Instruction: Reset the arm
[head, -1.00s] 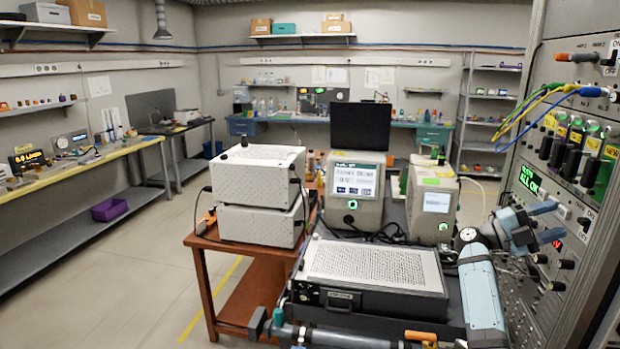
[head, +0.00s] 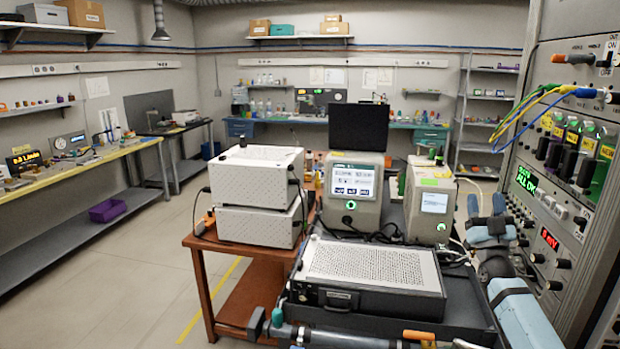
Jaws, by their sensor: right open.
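My right arm comes up from the lower right corner, between the black cart and the tall grey control rack (head: 560,190). My right gripper (head: 486,205) is open and empty. Its two blue fingers point up and away from me, apart from each other. It is left of the rack's panel and does not appear to touch it.
The rack carries plugged cables (head: 545,108), a row of black sliders and lit displays. A perforated grey-topped case (head: 372,265) lies on the cart, with two instruments (head: 354,185) behind. White boxes (head: 258,165) stand on a brown table. The floor at left is clear.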

